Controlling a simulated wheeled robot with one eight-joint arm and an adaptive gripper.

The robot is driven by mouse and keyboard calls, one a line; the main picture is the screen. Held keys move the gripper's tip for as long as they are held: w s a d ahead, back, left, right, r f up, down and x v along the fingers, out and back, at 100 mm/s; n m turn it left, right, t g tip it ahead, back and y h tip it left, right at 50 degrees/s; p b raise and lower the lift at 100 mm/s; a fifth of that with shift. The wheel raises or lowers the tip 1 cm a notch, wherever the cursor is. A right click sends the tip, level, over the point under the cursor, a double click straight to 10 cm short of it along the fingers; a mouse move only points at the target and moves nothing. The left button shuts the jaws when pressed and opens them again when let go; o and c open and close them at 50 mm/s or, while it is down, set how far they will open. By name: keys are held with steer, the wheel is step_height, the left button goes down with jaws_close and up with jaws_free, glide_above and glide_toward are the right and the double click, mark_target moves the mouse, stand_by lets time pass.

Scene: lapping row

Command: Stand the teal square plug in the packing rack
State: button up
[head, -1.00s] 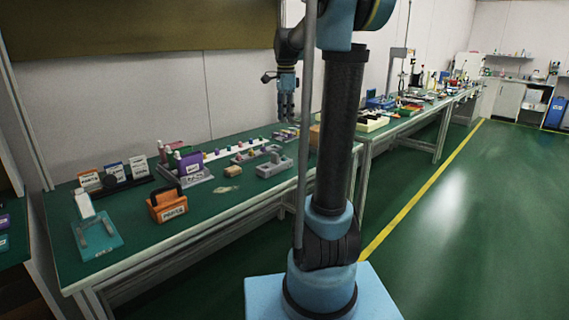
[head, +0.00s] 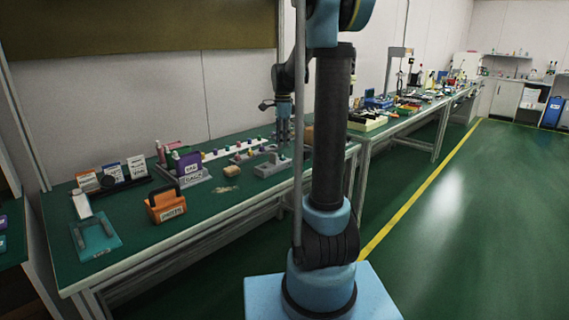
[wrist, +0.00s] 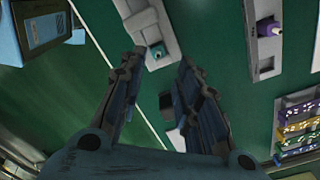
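My gripper (head: 284,138) is low over the right part of the near table in the head view. In the wrist view my gripper (wrist: 160,63) has its two fingers spread wide with nothing between them. A small teal piece, seemingly the teal square plug (wrist: 157,49), sits in a grey block (wrist: 146,20), just beyond the fingertips. The plug's exact shape is too small to tell. A grey block (head: 270,168) lies just below my gripper in the head view. I cannot tell which grey holder is the packing rack.
A purple piece (wrist: 268,27) sits on another grey holder at the wrist view's upper right. Yellow and purple racks (wrist: 300,130) are at its right edge.

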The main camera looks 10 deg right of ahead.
mark_target(283, 159)
steer(key=shift+f, duration=3.1)
steer(key=c, duration=0.7)
